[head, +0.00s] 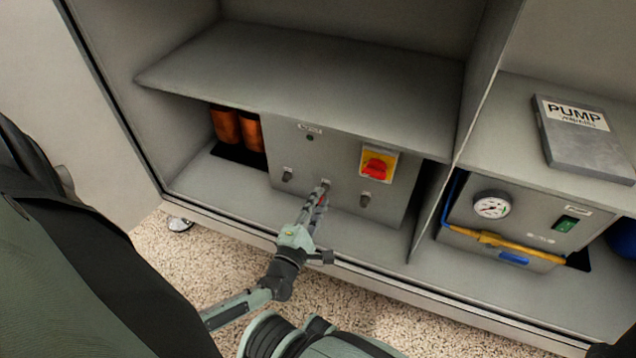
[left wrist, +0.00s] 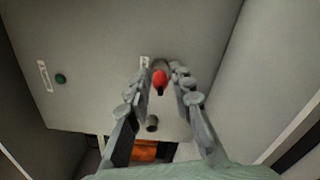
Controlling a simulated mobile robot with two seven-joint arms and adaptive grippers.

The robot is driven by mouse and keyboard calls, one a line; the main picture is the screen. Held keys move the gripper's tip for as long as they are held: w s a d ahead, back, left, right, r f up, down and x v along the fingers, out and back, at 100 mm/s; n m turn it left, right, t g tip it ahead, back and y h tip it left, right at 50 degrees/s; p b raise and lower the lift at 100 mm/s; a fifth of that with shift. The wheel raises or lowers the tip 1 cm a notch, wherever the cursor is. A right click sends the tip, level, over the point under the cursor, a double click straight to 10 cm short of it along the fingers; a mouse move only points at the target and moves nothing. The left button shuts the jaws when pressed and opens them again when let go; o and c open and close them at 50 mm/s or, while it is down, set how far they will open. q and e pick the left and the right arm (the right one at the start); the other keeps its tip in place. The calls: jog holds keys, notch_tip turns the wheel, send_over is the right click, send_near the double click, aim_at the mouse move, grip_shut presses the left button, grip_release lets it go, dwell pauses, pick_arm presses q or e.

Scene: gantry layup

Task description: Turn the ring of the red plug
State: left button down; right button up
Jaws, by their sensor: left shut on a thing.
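The red plug (left wrist: 160,77) sits at a grey socket on the front of the control box, below a small white label, with a dark end toward the camera. My left gripper (left wrist: 160,80) has a finger on each side of it and is shut on it. In the head view my left gripper (head: 322,191) reaches the middle socket of the box front (head: 340,160), and its fingers mostly hide the plug. The turning position of the ring cannot be made out. My right gripper is not in view.
Two more sockets, left (head: 287,174) and right (head: 365,199), flank the middle one. A red switch on a yellow plate (head: 376,164) is above right. Orange cylinders (head: 238,129) stand left of the box. A shelf (head: 310,70) overhangs it. A pump unit (head: 520,222) stands right, past a divider.

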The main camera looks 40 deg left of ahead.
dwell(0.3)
pick_arm(q)
jog(key=c, duration=1.3)
grip_release()
